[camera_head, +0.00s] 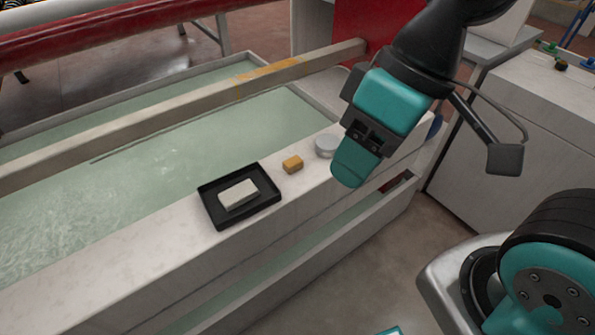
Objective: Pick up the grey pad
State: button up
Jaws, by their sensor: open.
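A pale grey rectangular pad (238,194) lies flat in a shallow black tray (216,223). The tray rests on the light ledge of the water trough, left of the middle of the view. My gripper (357,163) is open, with its teal finger pointing down. It is right of the tray, over the right part of the ledge, and well apart from the pad. I see it from the side, so one finger largely hides the gap between the fingers. I see nothing held in it.
A small orange-tan block (293,164) and a round grey-white disc (326,146) sit on the ledge (150,250) between the tray and my gripper. Greenish water (150,165) fills the trough behind. A long beam (190,107) crosses it. A white cabinet (500,130) stands right.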

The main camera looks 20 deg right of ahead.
aim_at(291, 165)
jog(key=i, duration=0.5)
jog(key=u, duration=1.05)
